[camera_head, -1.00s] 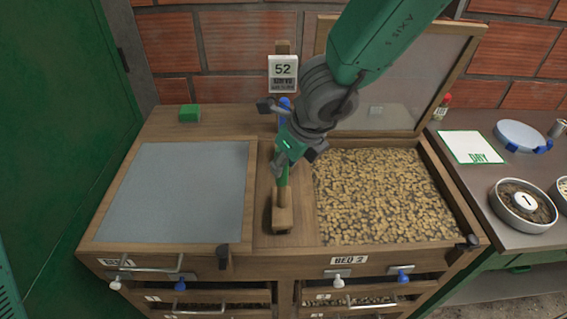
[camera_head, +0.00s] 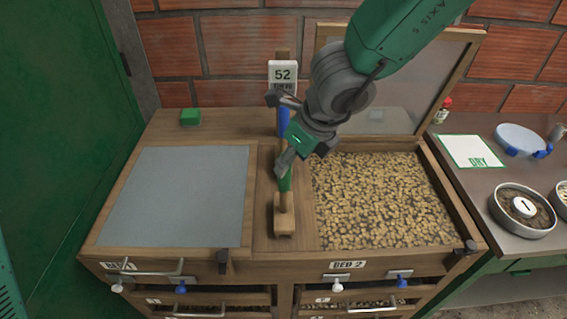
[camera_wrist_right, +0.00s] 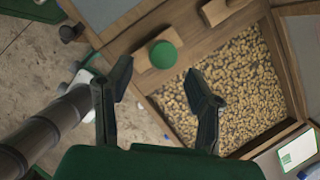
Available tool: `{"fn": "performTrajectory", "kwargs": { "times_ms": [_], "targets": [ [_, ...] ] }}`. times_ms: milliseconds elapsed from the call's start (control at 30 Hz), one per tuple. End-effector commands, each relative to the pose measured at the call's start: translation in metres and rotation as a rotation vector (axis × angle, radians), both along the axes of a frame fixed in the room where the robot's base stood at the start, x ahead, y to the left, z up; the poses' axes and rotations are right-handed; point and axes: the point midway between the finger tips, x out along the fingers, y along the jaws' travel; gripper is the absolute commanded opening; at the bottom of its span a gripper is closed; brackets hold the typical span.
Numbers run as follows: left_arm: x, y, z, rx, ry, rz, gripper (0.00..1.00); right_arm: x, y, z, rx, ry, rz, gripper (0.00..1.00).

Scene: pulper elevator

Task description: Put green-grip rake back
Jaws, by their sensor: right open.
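The green-grip rake (camera_head: 286,182) is at the strip between the two beds, its grip partly hidden by my right gripper. A notched wooden block (camera_head: 284,222) is at its lower end. In the right wrist view the green grip (camera_wrist_right: 164,54) shows end-on as a round cap, beyond and between my fingertips. My right gripper (camera_head: 300,150) is open, close to the grip; its fingers also show spread and empty in the wrist view (camera_wrist_right: 162,82). A blue grip (camera_head: 284,118) is behind it, partly hidden. My left gripper is not in view.
Bed 1 (camera_head: 180,195) has a grey cover at left. Bed 2 (camera_head: 380,200) holds beans, with its framed lid (camera_head: 462,75) raised behind. A "52" sign (camera_head: 283,75) and a green block (camera_head: 190,117) are at the back. A side table (camera_head: 470,190) with bowls is at right.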

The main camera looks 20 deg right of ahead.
Motion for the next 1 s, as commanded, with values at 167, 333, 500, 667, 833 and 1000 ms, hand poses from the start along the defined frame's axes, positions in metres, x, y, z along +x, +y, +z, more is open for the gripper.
{"fn": "performTrajectory", "kwargs": {
  "times_ms": [167, 333, 500, 667, 833, 1000],
  "targets": [
    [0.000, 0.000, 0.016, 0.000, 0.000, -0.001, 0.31, -0.013, -0.006, 0.042, 0.005, -0.002, -0.002, 0.46],
    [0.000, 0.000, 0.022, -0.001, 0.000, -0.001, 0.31, -0.021, -0.008, 0.066, 0.000, -0.001, -0.001, 0.46],
    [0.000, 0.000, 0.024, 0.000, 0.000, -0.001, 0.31, -0.026, -0.007, 0.076, -0.006, 0.000, 0.001, 0.46],
    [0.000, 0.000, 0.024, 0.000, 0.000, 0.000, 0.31, -0.027, -0.009, 0.076, -0.005, 0.002, 0.002, 0.46],
    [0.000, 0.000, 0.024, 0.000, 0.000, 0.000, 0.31, -0.033, -0.025, 0.048, -0.098, 0.012, 0.104, 0.46],
    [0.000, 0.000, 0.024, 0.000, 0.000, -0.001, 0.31, -0.062, -0.074, -0.040, -0.403, 0.056, 0.558, 0.46]
  ]
}}
